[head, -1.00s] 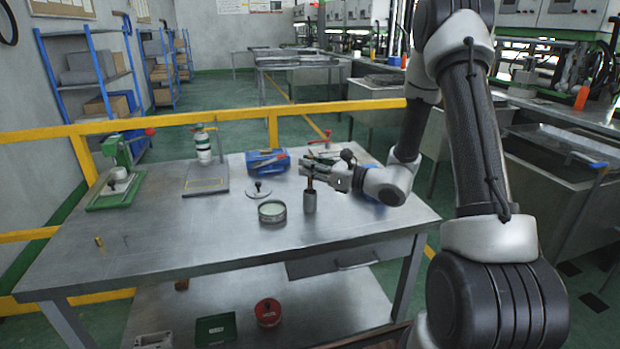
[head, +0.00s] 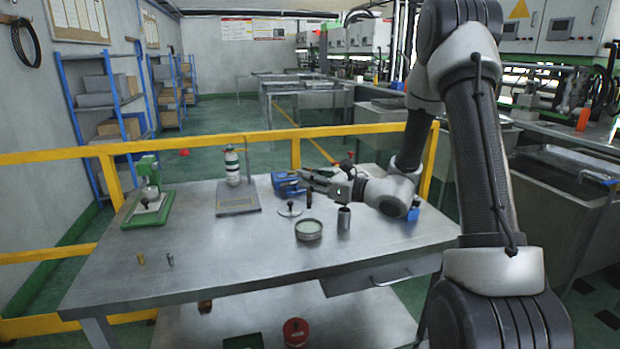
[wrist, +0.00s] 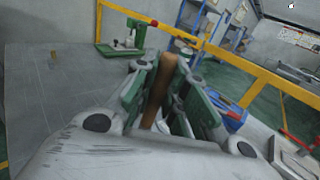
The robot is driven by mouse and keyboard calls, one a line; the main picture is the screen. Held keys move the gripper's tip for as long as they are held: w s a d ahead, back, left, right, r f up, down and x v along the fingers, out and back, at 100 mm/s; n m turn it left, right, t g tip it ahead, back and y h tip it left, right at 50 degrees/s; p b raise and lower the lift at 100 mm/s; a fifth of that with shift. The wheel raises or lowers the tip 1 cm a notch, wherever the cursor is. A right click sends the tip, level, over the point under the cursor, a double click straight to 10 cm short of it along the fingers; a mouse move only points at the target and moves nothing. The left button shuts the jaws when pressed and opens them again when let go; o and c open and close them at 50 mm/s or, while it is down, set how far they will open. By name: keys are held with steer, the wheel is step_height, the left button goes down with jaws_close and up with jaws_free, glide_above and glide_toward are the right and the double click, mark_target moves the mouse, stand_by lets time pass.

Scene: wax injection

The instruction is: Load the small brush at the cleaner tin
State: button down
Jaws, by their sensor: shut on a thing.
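My gripper (head: 309,181) is shut on the small brush (head: 309,199), seen in the head view as a short dark upright shape below the fingers. In the wrist view its brown wooden handle (wrist: 158,92) stands between the finger pads (wrist: 160,90). The round grey cleaner tin (head: 309,236) stands open on the table, with pale green contents. The brush is in the air, behind or above the tin in the picture; its exact height is unclear. The tin's lid (head: 290,210), with a dark knob, lies behind and left of the tin. The brush tip is too small to make out.
A metal cup (head: 344,222) stands just right of the tin. A blue box (head: 287,184), a bottle (head: 232,167) on a grey plate (head: 238,200) and a green press (head: 149,195) stand farther back. Two small pegs (head: 141,258) stand front left. The table's front middle is clear.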

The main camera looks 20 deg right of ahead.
mark_target(308, 201)
steer(key=shift+a+f, duration=0.1)
steer(key=shift+f, duration=2.8)
steer(key=shift+f, duration=0.6)
steer(key=shift+r, duration=3.6)
